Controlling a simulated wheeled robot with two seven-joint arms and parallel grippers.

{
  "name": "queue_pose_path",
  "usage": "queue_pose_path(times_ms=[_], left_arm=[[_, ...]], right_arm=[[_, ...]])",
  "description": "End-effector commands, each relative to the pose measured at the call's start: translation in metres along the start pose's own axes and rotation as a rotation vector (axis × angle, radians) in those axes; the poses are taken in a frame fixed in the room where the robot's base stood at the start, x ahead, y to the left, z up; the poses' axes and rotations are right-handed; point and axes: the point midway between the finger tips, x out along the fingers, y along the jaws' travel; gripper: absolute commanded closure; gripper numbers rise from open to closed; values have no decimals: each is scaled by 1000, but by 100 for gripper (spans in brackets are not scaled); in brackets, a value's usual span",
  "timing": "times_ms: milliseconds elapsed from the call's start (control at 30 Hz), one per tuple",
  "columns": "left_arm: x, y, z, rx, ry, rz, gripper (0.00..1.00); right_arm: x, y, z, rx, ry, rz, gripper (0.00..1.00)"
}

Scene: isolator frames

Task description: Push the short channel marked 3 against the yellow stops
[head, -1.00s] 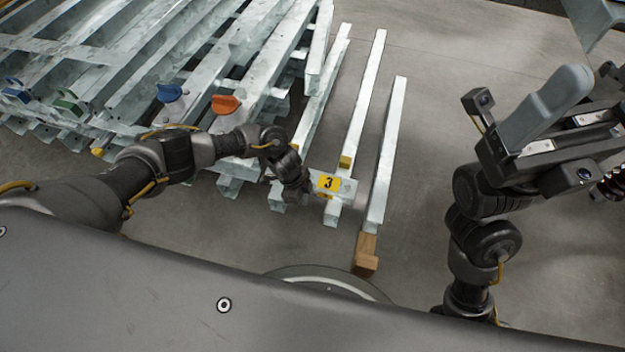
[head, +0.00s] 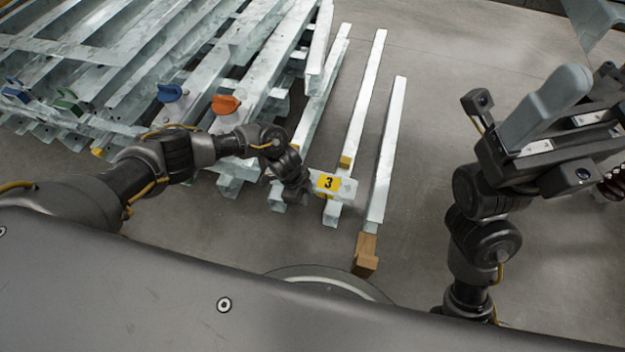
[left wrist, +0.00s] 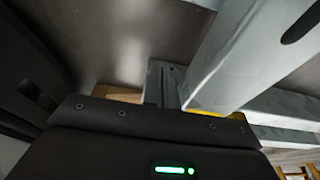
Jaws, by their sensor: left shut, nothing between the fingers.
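The short channel marked 3 (head: 347,188) is a pale galvanised piece with a yellow label. It lies across the long rails in the head view. A yellow stop (head: 345,162) sits on a rail just beyond it; whether they touch I cannot tell. My left gripper (head: 303,192) is at the channel's left end, shut and empty, its tips partly hidden. In the left wrist view the grey fingers (left wrist: 165,83) are together beside a large pale metal piece (left wrist: 245,50), with yellow (left wrist: 205,110) at its lower end. My right gripper (head: 545,105) is raised at the right, away from the channel.
Stacked galvanised frames (head: 130,65) fill the upper left, with an orange knob (head: 226,104) and a blue knob (head: 170,93) on them. A wooden block (head: 366,255) supports the near end of the right-hand rail (head: 388,150). Grey floor (head: 440,60) is open right of the rails.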

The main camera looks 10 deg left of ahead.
Motion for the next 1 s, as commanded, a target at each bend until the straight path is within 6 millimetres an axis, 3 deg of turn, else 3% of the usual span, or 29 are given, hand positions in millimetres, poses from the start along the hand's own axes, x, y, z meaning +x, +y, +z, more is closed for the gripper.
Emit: queue_pose_path(times_ms=[333, 1000], left_arm=[[0, -2, 0, 0, 0, 0, 100], [1, -26, 0, 0, 0, -2, 100]], right_arm=[[-1, -1, 0, 1, 2, -5, 10], [-14, -4, -1, 0, 1, -1, 10]])
